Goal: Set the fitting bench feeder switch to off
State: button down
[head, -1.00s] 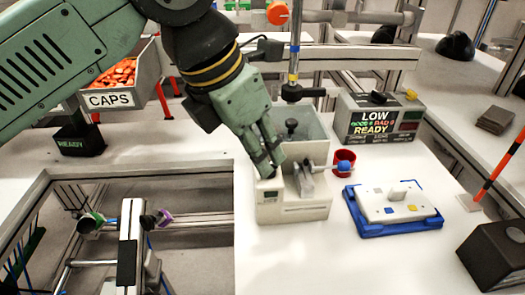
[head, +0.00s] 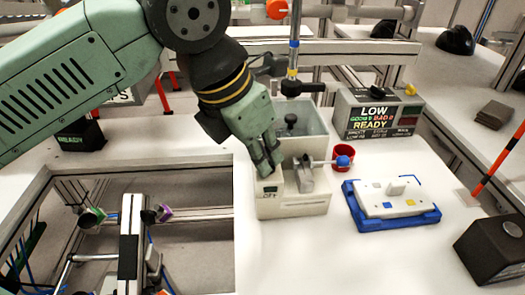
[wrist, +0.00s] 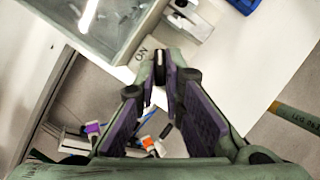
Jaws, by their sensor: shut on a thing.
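The fitting bench feeder (head: 310,203) is a pale box with a clear hopper behind and a side spout ending in a blue tip. My gripper (head: 268,168) points down at the feeder's front left top, its fingers close together. In the wrist view, the fingertips (wrist: 160,78) are shut on a small dark switch lever (wrist: 160,60), mostly hidden between them. An "ON" marking (wrist: 141,54) shows beside the fingertips. A small dark label (head: 269,190) on the feeder's front seems to read "OFF", though it is blurred.
A red cup (head: 343,155) stands by the spout. A white plate on a blue tray (head: 392,221) sits to the right. A status box (head: 378,115) reading "LOW" and "READY" stands behind. A black block (head: 492,250) is front right. An open frame lies left of the bench.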

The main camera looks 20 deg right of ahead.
jog(key=shift+m, duration=0.3)
jog(key=m+g+b, duration=0.1)
jog(key=m, duration=0.1)
jog(key=shift+w+m, duration=0.15)
jog(key=shift+m, duration=0.15)
jog(key=shift+w+m+g, duration=0.2)
jog(key=shift+m+g, duration=0.6)
jog(key=shift+m, duration=1)
jog(key=c, duration=1.7)
grip_release()
